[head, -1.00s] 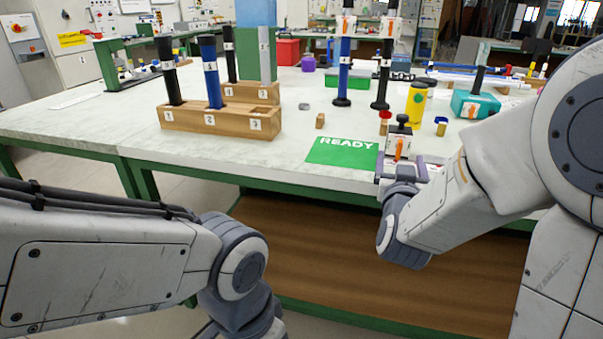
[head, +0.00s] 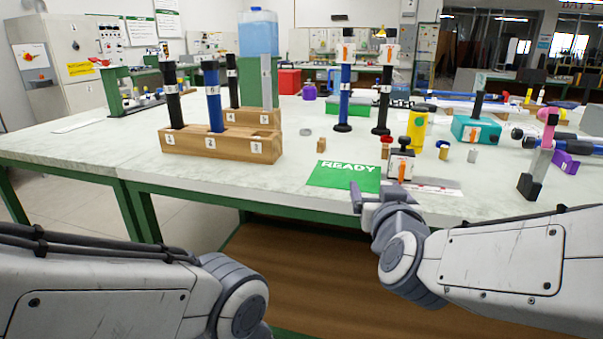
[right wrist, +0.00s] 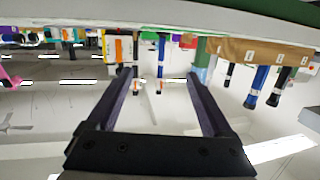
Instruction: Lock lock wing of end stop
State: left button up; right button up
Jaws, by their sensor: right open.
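I take the end stop to be the small grey-white block (head: 401,168) with a black knob on top and an orange wing (head: 402,172) on its front. It stands on the bench just right of the green READY mat (head: 343,177). What looks like the same block (right wrist: 112,47) shows near the fingers in the right wrist view, which is upside down. My right gripper (head: 368,194) is at the bench's front edge, in front of the block and apart from it. Its two fingers (right wrist: 163,83) are spread with nothing held between them. My left gripper is outside the views.
A wooden rack (head: 222,143) with numbered rods stands at the left. Two tall rods (head: 344,95) stand upright behind the end stop. A yellow cylinder (head: 417,130) and a teal box (head: 476,131) are to its right. A pink and black stand (head: 541,158) is at far right.

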jog(key=s+a+r+n+g+y+p, duration=0.2)
jog(key=s+a+g+y+p, duration=0.1)
jog(key=p, duration=0.5)
jog(key=s+a+r+n+g+y+p, duration=0.3)
jog(key=s+a+g+p, duration=0.3)
jog(key=s+a+p, duration=0.2)
jog(key=shift+a+r+n+p, duration=0.35)
jog(key=shift+a+p, duration=0.2)
jog(key=shift+a, duration=0.65)
jog(key=s+d+f+n+g+h, duration=0.1)
jog(key=s+d+f+g+h, duration=0.2)
jog(key=s, duration=0.5)
jog(key=s+d+f+n+g+h, duration=0.1)
jog(key=s+f+n+g, duration=0.15)
jog(key=s+g, duration=0.35)
notch_tip(320, 180, up, 16)
jog(key=m+t+p, duration=0.1)
jog(key=p, duration=1.5)
jog(key=shift+s+t, duration=0.3)
jog(key=shift+s, duration=0.15)
